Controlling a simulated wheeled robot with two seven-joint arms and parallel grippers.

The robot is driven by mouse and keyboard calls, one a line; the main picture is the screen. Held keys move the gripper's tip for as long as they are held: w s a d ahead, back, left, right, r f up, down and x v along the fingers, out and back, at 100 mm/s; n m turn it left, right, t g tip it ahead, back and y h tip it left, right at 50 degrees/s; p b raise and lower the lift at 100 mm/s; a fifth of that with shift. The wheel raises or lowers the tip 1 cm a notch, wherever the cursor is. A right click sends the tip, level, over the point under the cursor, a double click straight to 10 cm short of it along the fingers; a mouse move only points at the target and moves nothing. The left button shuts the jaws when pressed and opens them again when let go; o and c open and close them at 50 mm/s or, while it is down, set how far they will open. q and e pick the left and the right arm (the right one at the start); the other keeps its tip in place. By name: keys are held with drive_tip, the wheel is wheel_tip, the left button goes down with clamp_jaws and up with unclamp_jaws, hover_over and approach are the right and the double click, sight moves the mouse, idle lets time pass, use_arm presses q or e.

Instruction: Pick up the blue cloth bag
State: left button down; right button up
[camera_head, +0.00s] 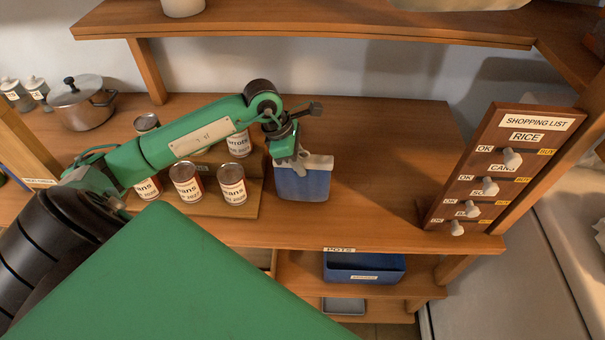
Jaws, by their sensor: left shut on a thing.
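The blue cloth bag (303,186) has a pale folded top and stands upright at the middle of the wooden counter. My left gripper (292,160) comes down over the bag from above and is shut on its pale top edge. The bag's base appears at or close to the counter surface; I cannot tell whether it touches. My right gripper is not in the picture.
Several cans (187,182) stand on a stepped wooden rack left of the bag. A metal pot (82,102) sits at the far left. A shopping list board (507,165) stands at right. A blue bin (363,267) is on the shelf below. The counter right of the bag is clear.

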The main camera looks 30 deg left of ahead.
use_arm(q)
drive_tip(key=shift+r, duration=0.1)
drive_tip(key=shift+r+b, duration=0.3)
drive_tip(key=shift+r, duration=0.25)
wheel_tip(320, 180, up, 19)
drive_tip(key=b, duration=0.4)
drive_tip(key=shift+f, duration=0.2)
idle(0.4)
